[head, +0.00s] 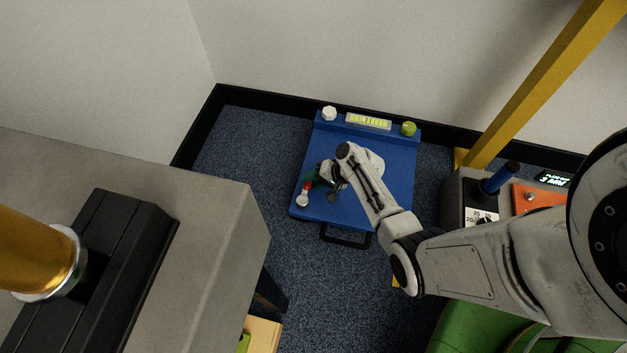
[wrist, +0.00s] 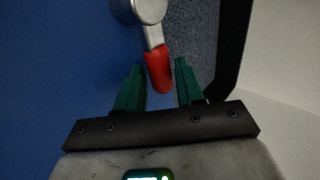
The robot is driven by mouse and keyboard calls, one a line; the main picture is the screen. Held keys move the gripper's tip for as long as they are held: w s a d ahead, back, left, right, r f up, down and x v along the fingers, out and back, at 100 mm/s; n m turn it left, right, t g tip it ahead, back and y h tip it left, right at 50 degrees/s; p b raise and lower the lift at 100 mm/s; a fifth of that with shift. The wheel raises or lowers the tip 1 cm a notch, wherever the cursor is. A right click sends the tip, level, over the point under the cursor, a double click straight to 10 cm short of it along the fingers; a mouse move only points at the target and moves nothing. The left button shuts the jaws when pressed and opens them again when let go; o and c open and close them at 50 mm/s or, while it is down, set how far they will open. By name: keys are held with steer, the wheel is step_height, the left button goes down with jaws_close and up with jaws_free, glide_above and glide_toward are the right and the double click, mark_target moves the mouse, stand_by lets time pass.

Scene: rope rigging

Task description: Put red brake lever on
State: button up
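The brake lever (wrist: 157,67) has a red grip on a silver arm that comes from a round silver hub (wrist: 140,8) in the wrist view. In the head view the red lever (head: 307,186) is small, at the left side of the blue panel (head: 345,212). My gripper (wrist: 161,75) is open, with its two green fingers on either side of the red grip. A gap shows between the grip and each finger. In the head view my gripper (head: 322,180) is beside the lever and partly hidden by my wrist.
The blue panel carries a white knob (head: 329,113), a lit display (head: 368,121) and a green knob (head: 408,129) along its back edge. A black handle (head: 345,237) is at its front. A grey block (head: 215,240) stands left; a console with a blue lever (head: 502,178) stands right.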

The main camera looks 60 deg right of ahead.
steer(key=shift+c, duration=0.3)
jaws_close()
